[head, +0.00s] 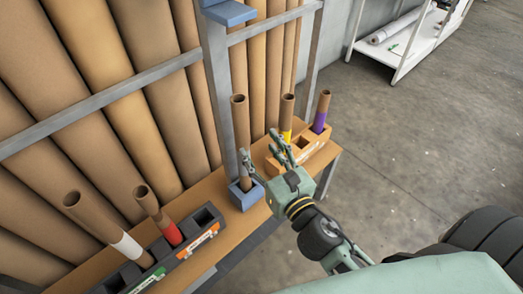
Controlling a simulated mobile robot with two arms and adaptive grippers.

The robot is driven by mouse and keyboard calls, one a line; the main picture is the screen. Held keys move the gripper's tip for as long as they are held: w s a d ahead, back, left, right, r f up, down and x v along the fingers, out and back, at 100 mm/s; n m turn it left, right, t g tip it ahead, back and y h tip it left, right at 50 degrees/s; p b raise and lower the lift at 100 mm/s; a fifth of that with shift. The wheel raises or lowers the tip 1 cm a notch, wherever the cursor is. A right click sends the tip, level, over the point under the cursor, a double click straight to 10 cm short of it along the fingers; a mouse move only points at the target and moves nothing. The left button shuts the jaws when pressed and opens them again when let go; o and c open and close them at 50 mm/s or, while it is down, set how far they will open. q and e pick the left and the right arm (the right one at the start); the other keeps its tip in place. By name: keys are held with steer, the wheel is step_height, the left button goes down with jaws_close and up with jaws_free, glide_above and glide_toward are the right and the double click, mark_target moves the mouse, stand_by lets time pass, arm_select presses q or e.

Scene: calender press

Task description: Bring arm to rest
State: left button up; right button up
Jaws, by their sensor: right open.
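My right gripper (258,144) reaches in from the lower right over the wooden shelf. Its fingers are spread open with nothing visible between them. One finger overlaps the lower part of a plain brown tube (240,120) standing in a small blue holder (248,199); I cannot tell if they touch. Behind the gripper, an orange holder (318,150) carries a yellow-banded tube (287,112) and a purple-banded tube (322,112). The gripper hides part of that holder. My left gripper is not in view.
On the shelf (195,203) at lower left, a dark holder (185,252) carries a white-banded tube (105,228) and a red-banded tube (157,214); its right slot is empty. Large brown rolls (105,60) stand behind a grey metal frame (218,85). The floor (420,130) at right is clear.

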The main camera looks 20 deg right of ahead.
stand_by(0.4)
steer(key=s+d+f+m+g, duration=0.1)
steer(key=s+f+m+g, duration=0.35)
steer(key=f, duration=0.85)
steer(key=s+d+f+m+g+h+p, duration=0.1)
steer(key=s+f+m+g, duration=0.1)
steer(key=f+m, duration=0.8)
steer(key=s+d+f+m+g, duration=0.2)
steer(key=s+f+m+g, duration=0.15)
steer(key=f, duration=1.15)
steer(key=s+f+m+g, duration=0.2)
steer(key=s+f+m, duration=0.3)
steer(key=s, duration=0.4)
steer(key=s+d+f+m+g, duration=0.1)
steer(key=s+f+m+g, duration=0.1)
steer(key=s+f+m, duration=0.4)
steer(key=s+f+m+g, duration=0.3)
steer(key=s+f+m, duration=0.2)
steer(key=s, duration=0.8)
step_height(320, 180, down, 2)
steer(key=shift+s+d+f+m+h+p, duration=0.15)
steer(key=shift+s+m+h+p, duration=0.15)
steer(key=shift+s+p, duration=0.15)
